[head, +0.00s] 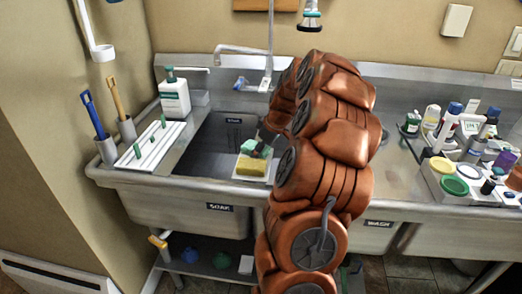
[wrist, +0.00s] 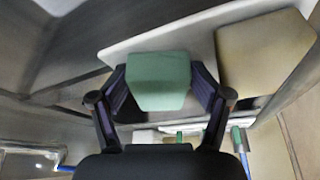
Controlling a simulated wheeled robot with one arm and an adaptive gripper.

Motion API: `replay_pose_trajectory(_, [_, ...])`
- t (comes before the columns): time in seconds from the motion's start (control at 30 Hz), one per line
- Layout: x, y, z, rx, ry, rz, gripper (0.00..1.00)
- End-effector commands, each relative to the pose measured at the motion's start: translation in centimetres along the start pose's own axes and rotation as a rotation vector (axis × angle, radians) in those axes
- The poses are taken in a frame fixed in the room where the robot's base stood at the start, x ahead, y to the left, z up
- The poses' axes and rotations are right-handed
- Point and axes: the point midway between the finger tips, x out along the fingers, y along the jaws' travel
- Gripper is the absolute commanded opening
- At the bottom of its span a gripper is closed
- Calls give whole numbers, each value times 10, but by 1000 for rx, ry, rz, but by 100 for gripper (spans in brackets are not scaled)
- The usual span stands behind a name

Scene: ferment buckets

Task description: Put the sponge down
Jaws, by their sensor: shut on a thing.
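My gripper (wrist: 160,92) is shut on a green sponge (wrist: 158,80), which sits between its two dark fingers in the wrist view. In the head view the green sponge (head: 250,147) shows over the front part of the soak sink, just behind a yellow sponge (head: 251,167). The yellow sponge lies on a white tray (head: 240,177) at the sink's front edge. In the wrist view the tray (wrist: 190,42) and the yellow sponge (wrist: 262,55) are close beside the green one. I cannot tell whether the green sponge touches the tray. My arm hides part of the gripper in the head view.
The soak sink (head: 205,150) is open to the left of my arm. A white rack with green pegs (head: 150,147), a white bottle (head: 174,97) and brushes in holders (head: 95,115) stand at the left. A caddy of bottles and jars (head: 470,185) stands at the right.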

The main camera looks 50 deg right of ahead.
Motion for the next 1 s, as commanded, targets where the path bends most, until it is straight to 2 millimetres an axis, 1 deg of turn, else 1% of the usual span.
replay_pose_trajectory(0.17, [-14, 0, -3, -1, 2, 1, 67])
replay_pose_trajectory(0.3, [-44, 2, -4, -1, 5, 8, 67])
replay_pose_trajectory(0.6, [-100, 0, -3, -1, 4, 5, 67])
replay_pose_trajectory(0.8, [-121, 1, -4, -1, 4, 5, 67])
replay_pose_trajectory(1.0, [-128, 0, -3, 0, 1, 0, 67])
